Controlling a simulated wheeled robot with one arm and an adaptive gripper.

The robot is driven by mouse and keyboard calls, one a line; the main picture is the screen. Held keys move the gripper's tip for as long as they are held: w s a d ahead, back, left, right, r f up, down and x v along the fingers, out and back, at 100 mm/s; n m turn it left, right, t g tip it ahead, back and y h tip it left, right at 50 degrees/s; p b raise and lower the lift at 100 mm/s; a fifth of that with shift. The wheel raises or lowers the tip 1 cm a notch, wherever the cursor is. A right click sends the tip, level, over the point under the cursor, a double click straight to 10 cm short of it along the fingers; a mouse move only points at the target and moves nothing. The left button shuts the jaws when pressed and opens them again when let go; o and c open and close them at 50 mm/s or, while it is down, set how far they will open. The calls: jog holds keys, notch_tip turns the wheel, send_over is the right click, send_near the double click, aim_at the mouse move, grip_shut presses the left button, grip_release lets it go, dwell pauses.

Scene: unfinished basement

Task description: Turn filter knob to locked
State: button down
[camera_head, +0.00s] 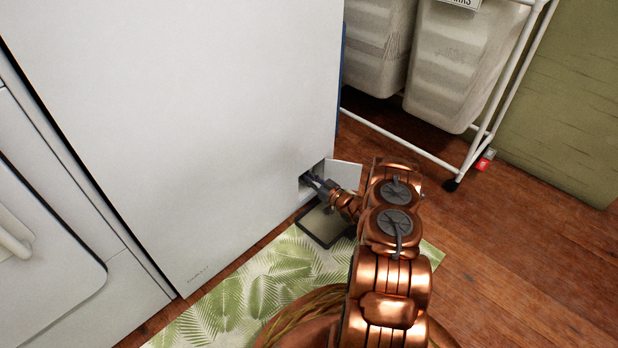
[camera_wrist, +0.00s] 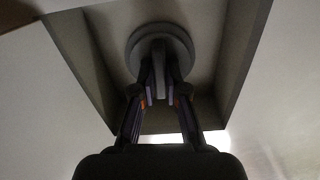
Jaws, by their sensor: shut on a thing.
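The filter knob (camera_wrist: 184,47) is a round grey disc with a raised grip bar, set inside a square recess, in the wrist view. The bar stands roughly upright in that view. My gripper (camera_wrist: 159,88) is shut on the knob's bar, with one finger on each side. In the head view my gripper (camera_head: 312,180) reaches into the recess low on the white appliance (camera_head: 200,110), and the knob is hidden there. The small white flap (camera_head: 343,174) of the recess stands open to the right. Any lock marking is not readable.
A dark-rimmed shallow tray (camera_head: 325,226) lies on the floor below the recess, partly over a leaf-patterned mat (camera_head: 240,295). A white wheeled rack (camera_head: 400,137) with laundry bins (camera_head: 455,70) stands behind right. Wooden floor (camera_head: 520,240) is clear at right.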

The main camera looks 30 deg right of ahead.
jog(key=m+p, duration=0.2)
jog(key=m, duration=0.1)
jog(key=shift+r, duration=0.1)
jog(key=m+p, duration=0.1)
jog(key=m, duration=0.4)
jog(key=shift+f, duration=0.2)
jog(key=m, duration=0.5)
jog(key=shift+m+b, duration=0.55)
jog(key=shift+m, duration=1.55)
jog(key=c, duration=1.2)
grip_release()
jog(key=shift+d, duration=0.1)
